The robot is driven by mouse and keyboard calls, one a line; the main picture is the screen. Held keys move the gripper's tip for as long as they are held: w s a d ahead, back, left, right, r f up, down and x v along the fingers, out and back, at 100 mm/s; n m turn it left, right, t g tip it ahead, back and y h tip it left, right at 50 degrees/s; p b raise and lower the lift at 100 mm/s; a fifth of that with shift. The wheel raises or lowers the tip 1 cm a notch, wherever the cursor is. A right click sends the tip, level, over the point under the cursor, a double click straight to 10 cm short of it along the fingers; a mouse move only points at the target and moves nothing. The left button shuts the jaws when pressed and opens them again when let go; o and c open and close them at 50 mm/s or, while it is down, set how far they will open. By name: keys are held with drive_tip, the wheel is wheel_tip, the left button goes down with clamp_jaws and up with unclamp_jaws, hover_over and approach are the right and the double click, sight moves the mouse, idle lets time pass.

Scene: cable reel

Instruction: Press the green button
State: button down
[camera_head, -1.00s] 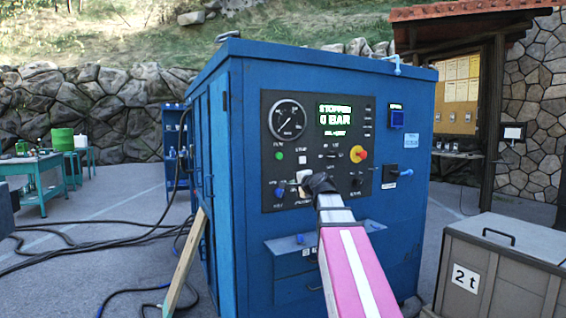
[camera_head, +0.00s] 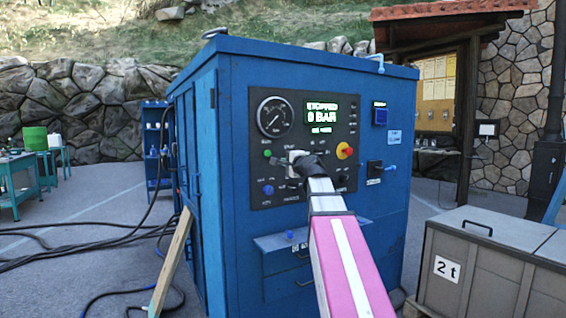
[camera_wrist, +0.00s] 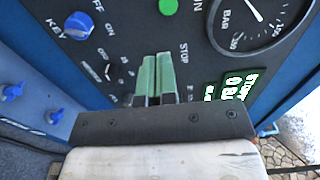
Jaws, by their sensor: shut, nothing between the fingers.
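The green button (camera_head: 267,153) is a small round button on the black panel of the blue cabinet, below the left side of the gauge. In the wrist view the green button (camera_wrist: 169,6) is at the top edge, partly cut off. My gripper (camera_head: 291,163) is in front of the panel, to the right of the button and slightly lower. In the wrist view my gripper (camera_wrist: 157,58) shows two green fingers pressed together, empty, pointing toward the panel near the STOP label. The fingers are apart from the green button. Whether they touch the panel I cannot tell.
A red-and-yellow knob (camera_head: 344,151) and a blue knob (camera_head: 268,190) sit on the same panel. The pressure gauge (camera_head: 275,117) and a lit display (camera_head: 322,113) are above. A grey crate (camera_head: 490,262) stands at right; a wooden plank (camera_head: 172,262) leans at left.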

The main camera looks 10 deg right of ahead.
drive_tip(key=x, duration=1.3)
drive_tip(key=shift+x, duration=1.05)
drive_tip(key=shift+d+r, duration=0.1)
drive_tip(key=shift+r, duration=0.05)
approach(269, 156)
drive_tip(key=v, duration=0.5)
drive_tip(key=shift+s, duration=0.25)
